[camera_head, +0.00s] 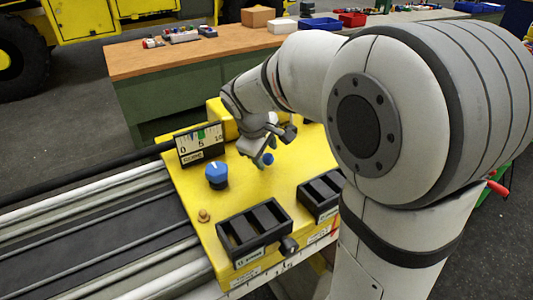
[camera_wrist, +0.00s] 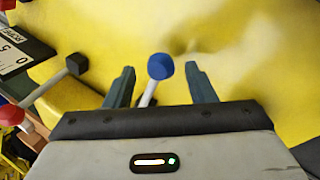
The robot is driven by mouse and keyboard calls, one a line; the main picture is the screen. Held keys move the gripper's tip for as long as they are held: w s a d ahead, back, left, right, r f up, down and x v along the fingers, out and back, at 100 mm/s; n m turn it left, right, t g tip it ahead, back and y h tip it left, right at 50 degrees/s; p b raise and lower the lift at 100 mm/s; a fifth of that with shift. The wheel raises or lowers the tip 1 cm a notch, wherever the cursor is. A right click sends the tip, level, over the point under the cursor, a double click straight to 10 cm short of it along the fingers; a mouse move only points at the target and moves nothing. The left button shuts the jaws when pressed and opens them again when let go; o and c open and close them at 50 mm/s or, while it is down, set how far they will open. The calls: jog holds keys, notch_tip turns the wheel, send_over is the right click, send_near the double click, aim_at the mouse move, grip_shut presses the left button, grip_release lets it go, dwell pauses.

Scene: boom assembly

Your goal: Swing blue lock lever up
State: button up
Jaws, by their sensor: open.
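The blue lock lever shows in the wrist view as a blue ball knob (camera_wrist: 160,66) on a thin light rod, standing off the yellow surface. My gripper (camera_wrist: 161,84) is open, with one finger on each side of the knob and clear space on both sides. In the head view my gripper (camera_head: 262,150) is over the yellow block, and a small blue knob (camera_head: 266,159) shows just below it. The lever's base is hidden behind my gripper body in the wrist view.
A blue dial (camera_head: 216,175) and a gauge (camera_head: 202,143) sit left of my gripper. Black slotted frames (camera_head: 254,234) stand nearer the front. In the wrist view, a lever with a red knob (camera_wrist: 11,115) and a dark end (camera_wrist: 77,64) lies at left.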

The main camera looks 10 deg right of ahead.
jog(key=shift+w+d+f, duration=0.15)
jog(key=shift+d+f, duration=0.05)
jog(key=shift+f, duration=0.4)
jog(key=shift+r, duration=0.1)
grip_shut()
